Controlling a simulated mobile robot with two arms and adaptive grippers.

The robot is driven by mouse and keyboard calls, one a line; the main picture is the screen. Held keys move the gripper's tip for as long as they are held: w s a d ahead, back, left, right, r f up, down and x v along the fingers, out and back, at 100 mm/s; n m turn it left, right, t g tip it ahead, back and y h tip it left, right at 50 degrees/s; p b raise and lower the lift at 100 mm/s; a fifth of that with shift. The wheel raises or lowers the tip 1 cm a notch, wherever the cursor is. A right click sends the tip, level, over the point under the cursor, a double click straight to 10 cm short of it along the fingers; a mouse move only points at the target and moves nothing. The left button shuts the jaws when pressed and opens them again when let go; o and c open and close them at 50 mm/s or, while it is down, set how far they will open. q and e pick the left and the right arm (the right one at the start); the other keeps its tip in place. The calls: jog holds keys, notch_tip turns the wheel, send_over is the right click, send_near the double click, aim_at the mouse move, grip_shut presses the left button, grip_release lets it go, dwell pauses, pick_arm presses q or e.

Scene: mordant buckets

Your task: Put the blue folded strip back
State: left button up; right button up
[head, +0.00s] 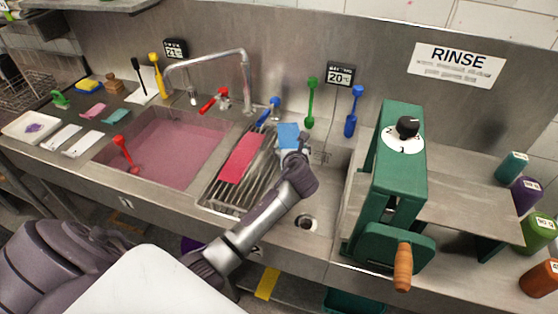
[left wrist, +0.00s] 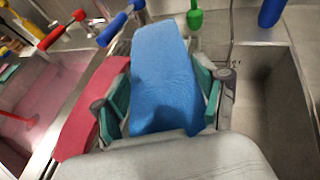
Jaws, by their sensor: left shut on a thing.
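The blue folded strip (left wrist: 165,80) is held in my left gripper (left wrist: 165,105), which is shut on it between its teal finger pads. In the head view the blue strip (head: 289,136) shows just beyond my left gripper (head: 295,150), over the right side of the drain rack near the right basin. The gripper hides its near end. A red-pink strip (head: 241,158) lies on the metal drain rack (head: 222,192), left of the gripper; it also shows in the left wrist view (left wrist: 92,108). My right gripper is in neither view.
The left basin (head: 165,150) holds pink liquid and a red ladle (head: 124,150). The right basin (head: 320,200) is empty with a drain. A green wringer (head: 398,160) with a wooden handle stands at the right. A faucet (head: 245,75) and colored brushes stand along the back.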

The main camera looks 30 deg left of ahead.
aim_at(279, 170)
pick_arm(q)
jog(key=s+a+f, duration=0.2)
jog(key=shift+s+a+f+p, duration=0.1)
jog(key=shift+s+a+p, duration=0.1)
jog(key=shift+s+p, duration=0.1)
jog(key=shift+f, duration=2.1)
jog(key=o, duration=1.3)
jog(key=shift+f, duration=0.1)
jog(key=shift+c, duration=0.2)
jog(key=shift+s, duration=0.1)
jog(key=v, duration=1.2)
